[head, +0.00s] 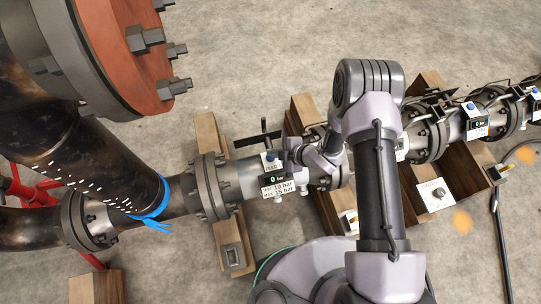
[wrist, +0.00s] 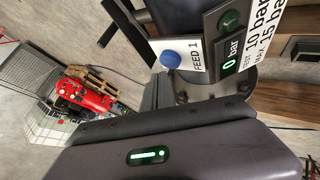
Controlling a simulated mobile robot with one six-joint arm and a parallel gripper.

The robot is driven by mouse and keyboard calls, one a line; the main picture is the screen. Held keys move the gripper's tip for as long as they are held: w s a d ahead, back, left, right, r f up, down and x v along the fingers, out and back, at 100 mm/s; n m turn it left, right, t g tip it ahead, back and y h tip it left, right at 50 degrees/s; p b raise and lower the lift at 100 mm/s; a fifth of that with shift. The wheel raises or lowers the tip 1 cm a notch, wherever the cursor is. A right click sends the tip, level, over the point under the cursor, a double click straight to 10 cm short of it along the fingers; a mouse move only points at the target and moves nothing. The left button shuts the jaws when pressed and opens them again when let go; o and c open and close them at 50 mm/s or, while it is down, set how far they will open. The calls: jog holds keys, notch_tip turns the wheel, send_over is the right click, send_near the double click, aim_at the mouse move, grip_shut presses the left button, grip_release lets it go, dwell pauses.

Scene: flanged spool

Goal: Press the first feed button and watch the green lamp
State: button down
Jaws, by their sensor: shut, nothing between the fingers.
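The first feed button (wrist: 170,59) is a blue round cap on a white plate marked FEED 1. It also shows small in the head view (head: 270,156), on the pipe's gauge box. Beside it a display (wrist: 234,58) reads 0 bar. A dark green lamp (wrist: 230,22) with a faint mark sits by the display and looks unlit. My gripper (wrist: 156,88) is shut and empty, its tip close to the button; I see no clear contact. In the head view my gripper (head: 292,152) is just right of the gauge box, partly hidden by my wrist.
A label (head: 279,188) reads 10 bar and 15 bar. A black valve handle (head: 258,138) stands behind the button. More blue-buttoned boxes (head: 471,106) sit on pipes at right. Wooden supports (head: 232,245) hold the pipes. A red machine (wrist: 85,92) stands on the floor beyond.

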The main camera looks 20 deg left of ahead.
jog(key=shift+f, duration=0.15)
jog(key=shift+f+b, duration=0.25)
jog(key=shift+b, duration=0.2)
jog(key=shift+f+b, duration=0.45)
jog(key=shift+f, duration=0.05)
dwell(0.3)
dwell(0.3)
jog(key=shift+r+p, duration=0.65)
jog(key=shift+r, duration=0.25)
notch_tip(320, 180, up, 5)
jog(key=p, duration=0.3)
jog(key=shift+r+p, duration=0.1)
jog(key=shift+p, duration=0.2)
